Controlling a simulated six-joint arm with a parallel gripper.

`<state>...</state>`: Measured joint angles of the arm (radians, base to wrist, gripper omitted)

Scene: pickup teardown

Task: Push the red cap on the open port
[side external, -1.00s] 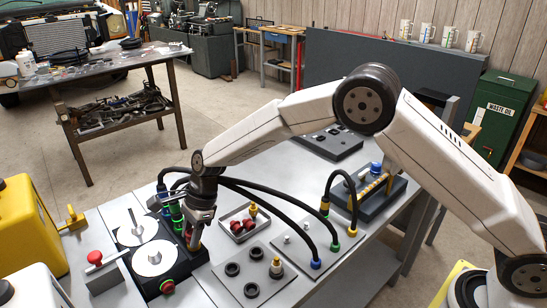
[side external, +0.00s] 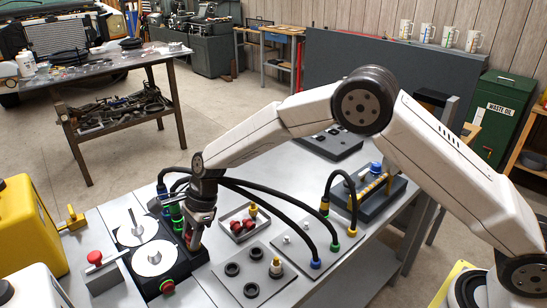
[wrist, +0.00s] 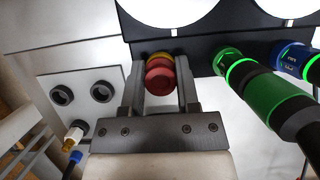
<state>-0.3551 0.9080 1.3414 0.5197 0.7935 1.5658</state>
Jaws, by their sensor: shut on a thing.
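My gripper (wrist: 158,82) is shut on the red cap (wrist: 160,80), which sits between its two fingers. Just beyond the cap a yellow ring (wrist: 158,56) shows on the dark block, partly hidden by the cap. The cap looks nearly lined up with it; I cannot tell whether it is fully seated. In the side view my gripper (side external: 193,238) points down at the right side of the dark block (side external: 150,282), and the port there is hidden.
A green plug (wrist: 262,92) and a blue plug (wrist: 292,60) with hoses stand close to the right of my fingers in the wrist view. A tray (side external: 226,221) with red caps and a plate with black rings (side external: 232,269) lie nearby. A red knob (side external: 94,257) stands left.

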